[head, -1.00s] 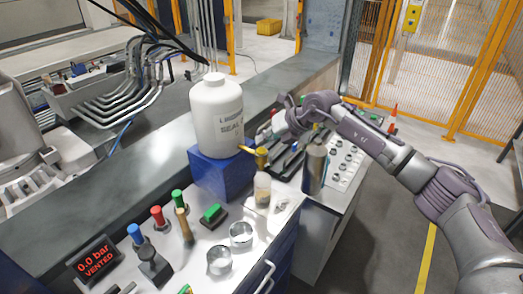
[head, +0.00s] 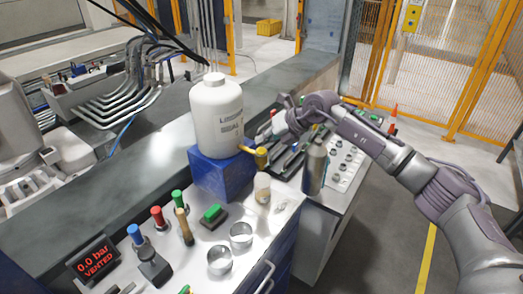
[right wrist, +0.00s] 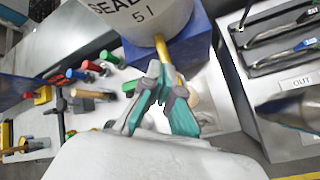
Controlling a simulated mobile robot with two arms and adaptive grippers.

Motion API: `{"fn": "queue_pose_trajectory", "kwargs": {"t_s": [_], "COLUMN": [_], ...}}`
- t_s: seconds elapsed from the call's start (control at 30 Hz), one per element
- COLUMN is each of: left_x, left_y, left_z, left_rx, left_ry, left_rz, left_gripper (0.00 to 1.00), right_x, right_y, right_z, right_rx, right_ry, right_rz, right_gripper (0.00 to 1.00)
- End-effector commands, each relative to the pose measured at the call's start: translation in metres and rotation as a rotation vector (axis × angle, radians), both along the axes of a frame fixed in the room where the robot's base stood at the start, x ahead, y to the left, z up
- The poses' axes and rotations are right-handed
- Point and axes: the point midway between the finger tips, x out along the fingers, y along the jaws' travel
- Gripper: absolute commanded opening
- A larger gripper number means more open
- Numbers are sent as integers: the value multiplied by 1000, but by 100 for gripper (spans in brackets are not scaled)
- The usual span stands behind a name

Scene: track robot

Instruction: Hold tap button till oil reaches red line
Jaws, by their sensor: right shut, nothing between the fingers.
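A white canister (head: 217,115) with a brass-yellow tap (head: 258,156) stands on a blue block (head: 222,178) on the bench. A small beaker (head: 262,188) stands below the tap; its oil level and any red line are too small to make out. My right gripper (head: 263,133) is shut and empty, just above and behind the tap. In the right wrist view its teal fingertips (right wrist: 157,72) meet in front of the tap's yellow pipe (right wrist: 163,48). I cannot tell whether they touch the tap, and its button is hidden. My left gripper is not in view.
Two clear glass rings or dishes (head: 240,235) stand in front of the beaker. A green-topped button box (head: 213,214) and several coloured handles are to the left. A metal bottle (head: 315,167) stands on the right. A display (head: 94,259) reads 0.0 bar, vented.

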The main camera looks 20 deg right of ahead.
Motion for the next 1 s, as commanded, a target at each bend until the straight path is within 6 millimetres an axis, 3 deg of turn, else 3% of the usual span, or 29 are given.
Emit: {"fn": "queue_pose_trajectory", "kwargs": {"t_s": [1.0], "left_x": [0], "left_y": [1], "left_z": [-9], "left_rx": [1], "left_ry": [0], "left_rz": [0], "left_gripper": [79], "right_x": [0], "right_y": [0], "right_z": [-13], "right_rx": [0], "right_ry": [0], "right_rz": [0], "right_gripper": [0]}}
